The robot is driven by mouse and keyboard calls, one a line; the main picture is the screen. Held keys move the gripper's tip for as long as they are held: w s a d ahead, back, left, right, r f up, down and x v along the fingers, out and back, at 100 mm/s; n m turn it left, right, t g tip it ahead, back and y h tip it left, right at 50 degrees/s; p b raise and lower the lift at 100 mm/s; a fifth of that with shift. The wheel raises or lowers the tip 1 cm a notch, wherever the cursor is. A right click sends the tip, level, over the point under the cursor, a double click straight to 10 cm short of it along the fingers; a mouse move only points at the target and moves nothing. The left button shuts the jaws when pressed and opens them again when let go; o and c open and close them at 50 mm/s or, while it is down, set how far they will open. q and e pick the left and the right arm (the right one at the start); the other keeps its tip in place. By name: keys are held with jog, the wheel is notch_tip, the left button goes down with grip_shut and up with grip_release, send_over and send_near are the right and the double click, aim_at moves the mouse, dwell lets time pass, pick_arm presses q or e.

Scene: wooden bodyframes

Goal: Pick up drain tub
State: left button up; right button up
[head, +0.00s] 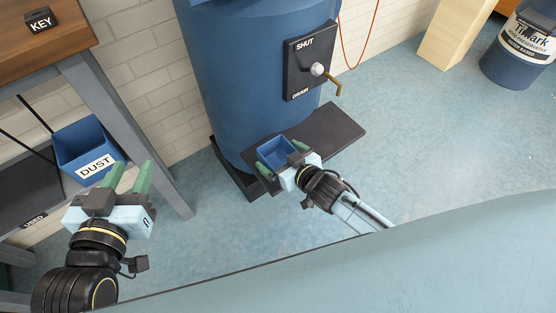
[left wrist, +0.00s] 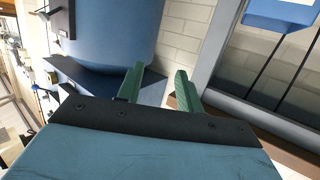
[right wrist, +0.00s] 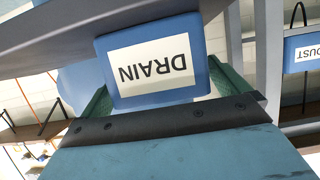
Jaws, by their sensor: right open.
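The drain tub (head: 274,153) is a small open blue bin on the dark ledge at the foot of the big blue tank. Its white DRAIN label (right wrist: 155,66) shows upside down in the right wrist view. My right gripper (head: 284,164) is at the tub's front, with its green fingers on either side of it. The jaws are open, and I cannot tell whether the fingers touch the tub's sides. My left gripper (head: 128,177) is open and empty, low on the left near the table leg. Its green fingers also show apart in the left wrist view (left wrist: 159,82).
The tank (head: 245,70) carries a SHUT/DRAIN valve plate (head: 299,78) with a brass tap. The dark ledge (head: 335,130) sticks out to the right. A blue DUST bin (head: 78,142) is beside the table leg (head: 120,125). The floor at right is clear up to another bucket (head: 515,62).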

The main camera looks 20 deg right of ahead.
jog(key=shift+b+x, duration=0.3)
jog(key=shift+x, duration=0.5)
pick_arm(q)
jog(key=r, duration=0.1)
jog(key=r+t, duration=0.1)
jog(key=d+r+t, duration=0.1)
jog(key=shift+w+r+h, duration=0.25)
jog(key=shift+w+h, duration=0.05)
jog(key=shift+h, duration=0.1)
pick_arm(e)
jog(key=shift+c, duration=0.3)
jog(key=c, duration=1.7)
jog(key=shift+r, duration=0.2)
pick_arm(q)
jog(key=shift+a+f, duration=0.1)
jog(key=shift+f, duration=0.15)
